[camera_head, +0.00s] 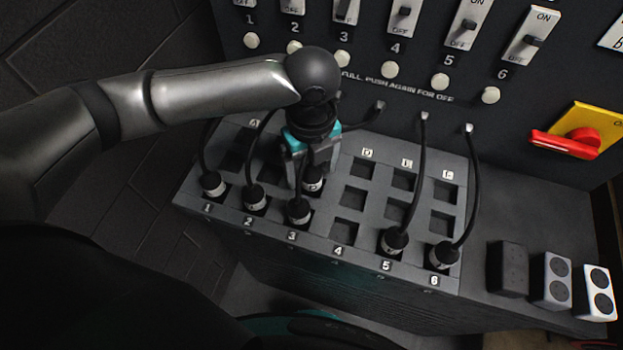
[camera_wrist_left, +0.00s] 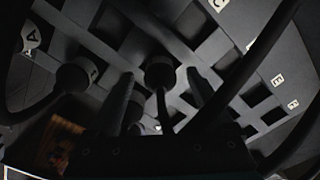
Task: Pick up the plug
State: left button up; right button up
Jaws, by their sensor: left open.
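My left gripper (camera_head: 312,172) is open and reaches down over the grey socket panel (camera_head: 280,231). A black plug with a pale band (camera_head: 314,185) shows at its fingertips, in the socket area above slot 3. In the left wrist view a dark round plug (camera_wrist_left: 159,75) with a cable lies between the two spread fingers, with gaps on both sides. Other corded plugs stand in the front row at slot 1 (camera_head: 214,185), slot 2 (camera_head: 255,199), slot 3 (camera_head: 299,212), slot 5 (camera_head: 394,243) and slot 6 (camera_head: 443,256). My right gripper is out of view.
Cables hang from the dark control panel (camera_head: 390,105) beside the gripper. Empty sockets (camera_head: 344,231) lie right of it. Toggle switches and round buttons (camera_head: 391,69) line the panel. A red rotary switch (camera_head: 568,143) and several small blocks (camera_head: 554,280) are at the right.

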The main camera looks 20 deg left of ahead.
pick_arm(q)
jog(key=shift+f, duration=0.95)
jog(key=shift+c, duration=0.2)
grip_shut()
